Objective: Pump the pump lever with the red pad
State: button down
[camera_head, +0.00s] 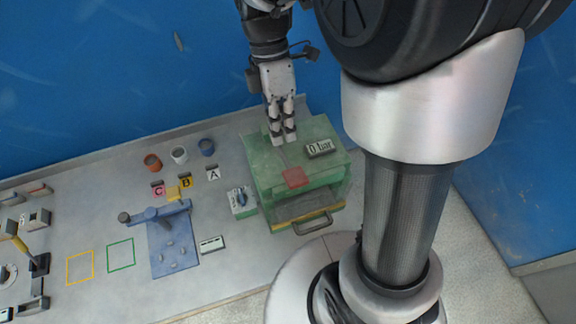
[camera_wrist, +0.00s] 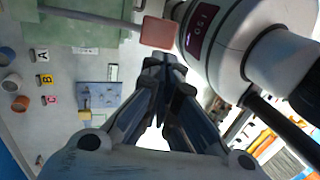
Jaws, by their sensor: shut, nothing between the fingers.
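The red pad (camera_head: 296,178) lies over the front part of the top of a green box (camera_head: 330,131). The lever bar behind it is hard to make out in the head view. In the wrist view the red pad (camera_wrist: 158,32) sits at the end of a thin pale bar (camera_wrist: 88,16) along the green surface. My gripper (camera_head: 283,139) is shut and empty, pointing down over the back left of the box top, behind the pad. In the wrist view its fingertips (camera_wrist: 165,61) appear close to the pad; whether they touch anything is unclear.
A "0 bar" display (camera_head: 320,149) stands on the box, right of my gripper. A handle (camera_head: 313,224) sticks out at the box front. Left are a small switch box (camera_head: 242,201), a blue plate with an arm (camera_head: 172,245), letter tags and three cups (camera_head: 179,155).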

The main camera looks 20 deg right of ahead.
aim_at(290, 179)
jog(key=x, duration=1)
jog(key=shift+f, duration=0.1)
